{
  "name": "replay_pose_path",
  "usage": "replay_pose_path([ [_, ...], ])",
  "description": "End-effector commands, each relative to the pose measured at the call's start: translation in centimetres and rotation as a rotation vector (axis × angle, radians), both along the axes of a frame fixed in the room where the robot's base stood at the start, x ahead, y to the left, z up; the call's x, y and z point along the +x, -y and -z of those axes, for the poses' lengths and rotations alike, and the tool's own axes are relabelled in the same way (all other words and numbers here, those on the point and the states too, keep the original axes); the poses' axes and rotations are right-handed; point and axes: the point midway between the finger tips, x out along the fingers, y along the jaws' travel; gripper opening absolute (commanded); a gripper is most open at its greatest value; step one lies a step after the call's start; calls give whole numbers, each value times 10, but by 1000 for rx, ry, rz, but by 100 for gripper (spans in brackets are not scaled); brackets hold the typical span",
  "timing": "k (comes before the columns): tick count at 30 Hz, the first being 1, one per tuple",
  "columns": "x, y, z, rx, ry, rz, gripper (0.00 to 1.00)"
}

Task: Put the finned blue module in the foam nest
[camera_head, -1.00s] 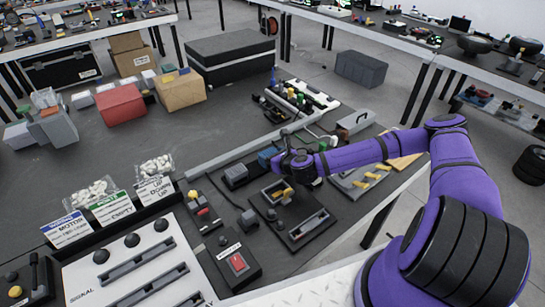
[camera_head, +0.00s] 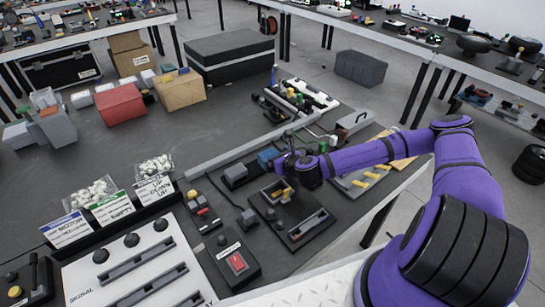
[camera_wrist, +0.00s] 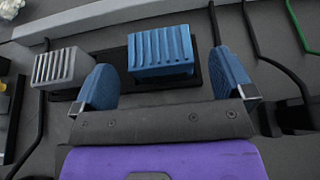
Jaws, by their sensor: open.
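The finned blue module (camera_wrist: 160,52) sits in a dark shallow holder (camera_wrist: 192,91) at the top middle of the wrist view. It also shows in the head view (camera_head: 267,158), just left of my gripper (camera_head: 285,160). In the wrist view my gripper (camera_wrist: 164,82) is open, with one blue finger to each side of the module's near edge. Nothing is held, and no contact with the module can be made out. A grey finned module (camera_wrist: 60,67) lies to the left, beyond the left finger. I cannot pick out the foam nest with certainty.
A grey rail (camera_head: 232,154) runs behind the modules. Dark cables lie right of the blue module in the wrist view. A black panel with a yellow handle (camera_head: 287,193) is in front of my gripper. Open table (camera_head: 130,140) lies to the left.

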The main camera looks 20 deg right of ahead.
Motion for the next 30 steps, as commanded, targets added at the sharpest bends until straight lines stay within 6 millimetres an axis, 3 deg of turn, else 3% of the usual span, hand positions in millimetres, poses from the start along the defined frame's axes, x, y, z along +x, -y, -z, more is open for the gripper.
replay_pose_path([
  [9, -57, 18, -25, 2, -2, 0, 100],
  [15, -79, 26, -35, 0, 0, -1, 100],
  [30, -87, 28, -38, 0, 0, -1, 100],
])
